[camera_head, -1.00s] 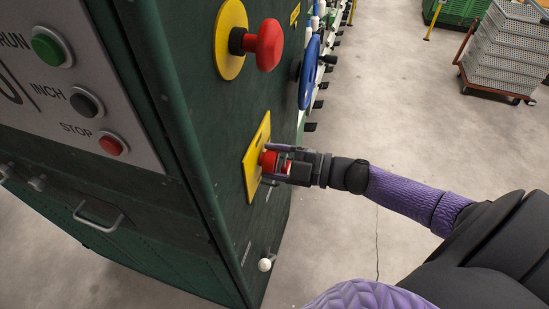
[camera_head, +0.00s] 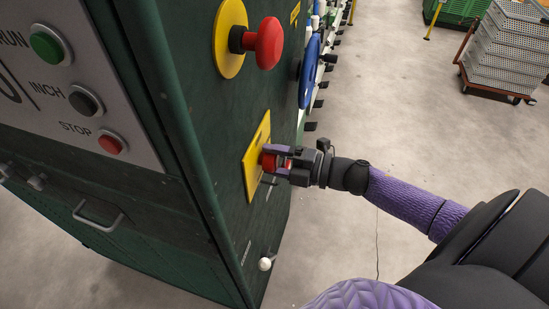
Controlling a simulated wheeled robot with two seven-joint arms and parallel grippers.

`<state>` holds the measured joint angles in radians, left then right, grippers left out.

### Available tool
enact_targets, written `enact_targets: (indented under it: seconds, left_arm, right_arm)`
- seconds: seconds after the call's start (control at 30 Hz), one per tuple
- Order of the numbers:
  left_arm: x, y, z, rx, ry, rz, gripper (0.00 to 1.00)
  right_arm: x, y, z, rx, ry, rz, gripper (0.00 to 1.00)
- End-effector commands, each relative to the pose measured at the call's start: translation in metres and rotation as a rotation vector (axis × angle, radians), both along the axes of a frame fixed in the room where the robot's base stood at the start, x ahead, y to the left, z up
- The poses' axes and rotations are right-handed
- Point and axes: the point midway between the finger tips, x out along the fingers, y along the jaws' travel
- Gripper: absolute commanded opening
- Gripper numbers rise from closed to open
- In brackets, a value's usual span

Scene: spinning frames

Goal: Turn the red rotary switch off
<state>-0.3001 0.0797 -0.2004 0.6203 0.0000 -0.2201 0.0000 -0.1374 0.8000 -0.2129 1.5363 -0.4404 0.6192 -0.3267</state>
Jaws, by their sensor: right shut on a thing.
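The red rotary switch (camera_head: 268,162) sits on a yellow plate (camera_head: 252,165) on the side face of the green machine cabinet. My right gripper (camera_head: 276,161) reaches it from the right and is shut on the switch, with its fingers covering part of the red knob. The switch's exact angle is hard to read behind the fingers. My left gripper is not in view.
A red mushroom button (camera_head: 268,43) on a yellow disc stands out above the switch. A blue handwheel (camera_head: 309,71) is behind it. A white knob (camera_head: 265,264) juts out below. Open concrete floor (camera_head: 400,110) lies to the right.

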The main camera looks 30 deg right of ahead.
Motion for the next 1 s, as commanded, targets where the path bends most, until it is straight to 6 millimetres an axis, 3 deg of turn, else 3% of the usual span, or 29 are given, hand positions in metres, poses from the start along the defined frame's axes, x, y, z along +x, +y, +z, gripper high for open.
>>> enact_targets:
  seconds: [0.33,0.37,0.5,0.77,1.0]
  left_arm:
    - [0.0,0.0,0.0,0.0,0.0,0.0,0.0]
    - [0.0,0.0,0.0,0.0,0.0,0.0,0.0]
    - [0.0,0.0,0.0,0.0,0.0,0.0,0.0]
    - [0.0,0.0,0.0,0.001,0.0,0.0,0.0]
    - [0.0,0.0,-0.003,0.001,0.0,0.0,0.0]
  right_arm:
    - [-0.001,0.0,-0.002,-0.005,0.002,0.001,0.11]
    - [-0.001,0.0,-0.002,-0.005,0.002,0.001,0.71]
    - [-0.001,0.0,-0.002,-0.005,0.001,0.001,1.0]
    - [-0.002,-0.002,-0.001,-0.004,0.001,0.0,1.0]
    - [-0.036,-0.03,0.0,-0.005,0.006,0.0,1.0]
